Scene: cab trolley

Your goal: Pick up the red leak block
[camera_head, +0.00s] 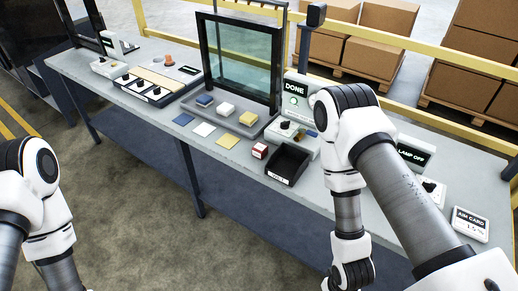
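The small red block (260,150) sits on the grey bench top, just left of a black open bin (281,174). It has a pale patch on the side facing me. Neither gripper shows in the head view. My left arm comes in at the lower left and leaves through the bottom edge. My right arm reaches over the bench on the right and bends down in front of it, with its wrist at the bottom edge. No arm touches the red block.
Blue (205,100), white (225,108) and yellow (248,118) blocks sit on a grey tray before a glass panel (240,60). Blue, white and yellow flat squares (204,129) lie in front. A DONE box (296,100) stands behind the bin. Bench left holds switch panels (158,90).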

